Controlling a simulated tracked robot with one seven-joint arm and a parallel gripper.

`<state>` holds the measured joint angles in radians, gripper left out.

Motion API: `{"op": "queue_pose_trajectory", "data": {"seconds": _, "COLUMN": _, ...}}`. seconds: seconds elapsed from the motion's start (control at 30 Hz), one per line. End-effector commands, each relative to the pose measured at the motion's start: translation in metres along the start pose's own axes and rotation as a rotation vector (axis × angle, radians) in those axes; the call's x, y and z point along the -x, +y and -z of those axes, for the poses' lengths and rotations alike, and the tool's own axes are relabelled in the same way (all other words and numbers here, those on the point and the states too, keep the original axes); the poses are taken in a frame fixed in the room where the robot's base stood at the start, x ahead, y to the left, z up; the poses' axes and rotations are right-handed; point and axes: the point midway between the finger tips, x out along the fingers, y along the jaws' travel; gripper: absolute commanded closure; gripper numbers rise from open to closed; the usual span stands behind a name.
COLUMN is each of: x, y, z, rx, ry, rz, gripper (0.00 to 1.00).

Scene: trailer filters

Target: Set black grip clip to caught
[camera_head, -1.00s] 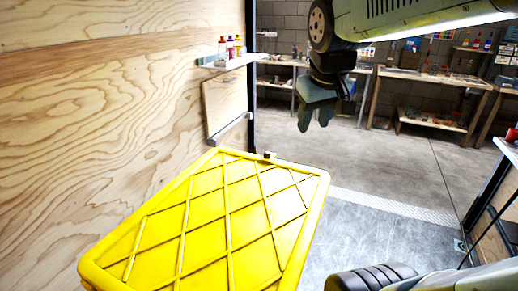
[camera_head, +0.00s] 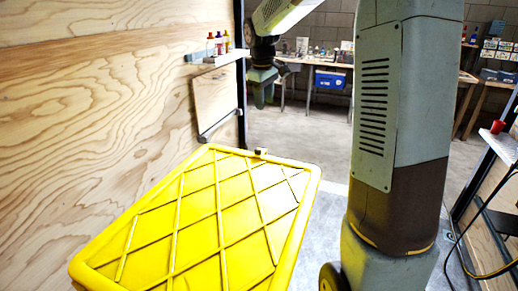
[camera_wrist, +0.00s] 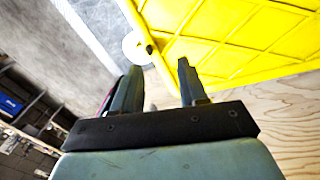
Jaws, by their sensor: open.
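The small black clip (camera_head: 261,151) sits on the far edge of the yellow lid (camera_head: 215,215). It also shows as a small dark piece on the lid's edge in the wrist view (camera_wrist: 150,49). I cannot tell from these frames whether it is caught. My gripper (camera_head: 263,101) is above and beyond the lid's far edge in the head view, fingers pointing down, clear of the clip. In the wrist view my gripper (camera_wrist: 158,67) has its two fingers apart with nothing between them, and the clip lies ahead of them.
A plywood wall (camera_head: 90,100) runs along the left. A small shelf with bottles (camera_head: 216,58) and a hinged-looking panel (camera_head: 215,100) are on it near the gripper. A white round thing (camera_wrist: 134,47) lies beside the clip. Workbenches stand at the back; floor beyond the lid is clear.

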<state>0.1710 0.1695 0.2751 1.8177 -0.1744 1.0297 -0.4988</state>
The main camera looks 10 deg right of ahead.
Motion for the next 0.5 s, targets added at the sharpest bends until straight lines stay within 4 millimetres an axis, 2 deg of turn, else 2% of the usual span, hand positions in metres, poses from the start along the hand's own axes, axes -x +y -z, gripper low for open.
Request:
{"op": "queue_pose_trajectory", "data": {"seconds": 0.03, "x": -0.013, "y": 0.008, "z": 0.011, "rx": 0.024, "ry": -0.009, "rz": 0.015, "gripper": 0.57}}
{"op": "queue_pose_trajectory", "data": {"seconds": 0.3, "x": -0.074, "y": 0.043, "z": 0.056, "rx": 0.147, "ry": -0.033, "rz": 0.083, "gripper": 0.57}}
{"op": "queue_pose_trajectory", "data": {"seconds": 0.5, "x": -0.119, "y": 0.063, "z": 0.081, "rx": 0.221, "ry": -0.037, "rz": 0.133, "gripper": 0.57}}
